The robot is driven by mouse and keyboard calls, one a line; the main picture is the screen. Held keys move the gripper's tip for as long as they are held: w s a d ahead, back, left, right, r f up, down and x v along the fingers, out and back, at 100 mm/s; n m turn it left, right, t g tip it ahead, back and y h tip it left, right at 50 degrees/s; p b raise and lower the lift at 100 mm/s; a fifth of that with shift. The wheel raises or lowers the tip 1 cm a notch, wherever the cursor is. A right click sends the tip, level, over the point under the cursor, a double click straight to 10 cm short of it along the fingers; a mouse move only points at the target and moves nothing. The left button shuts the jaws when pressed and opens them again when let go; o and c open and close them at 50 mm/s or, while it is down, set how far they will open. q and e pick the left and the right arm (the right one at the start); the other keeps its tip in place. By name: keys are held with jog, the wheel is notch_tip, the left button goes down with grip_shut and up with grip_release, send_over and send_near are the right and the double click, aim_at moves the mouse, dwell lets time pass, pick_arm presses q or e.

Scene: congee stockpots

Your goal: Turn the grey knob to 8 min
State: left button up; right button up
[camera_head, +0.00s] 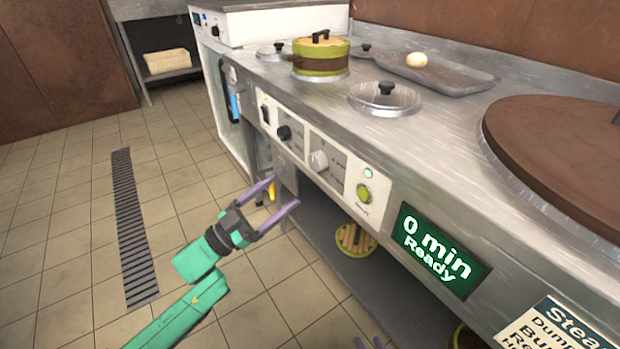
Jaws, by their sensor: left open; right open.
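The grey knob (318,161) sits on a white panel on the counter's front face, between a black knob (284,132) and a green button (364,193). The display (437,250) to the right reads "0 min Ready". My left gripper (286,191) is open and empty, with its purple fingers below and left of the grey knob, apart from it. Only the fingertips of my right gripper (368,343) show at the bottom edge; they are apart and hold nothing visible.
The metal counter (335,97) carries a green steamer pot (320,62), several lids and a tray (445,80) with a white bun (416,60). A large brown round lid (560,150) is at the right. The floor at left is clear.

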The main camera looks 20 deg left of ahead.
aim_at(313, 166)
pick_arm(q)
jog(key=b+x, duration=0.1)
jog(key=x, duration=0.7)
jog(key=shift+w+d+r, duration=0.1)
jog(key=shift+w+d, duration=0.1)
jog(key=shift+w, duration=0.05)
grip_shut()
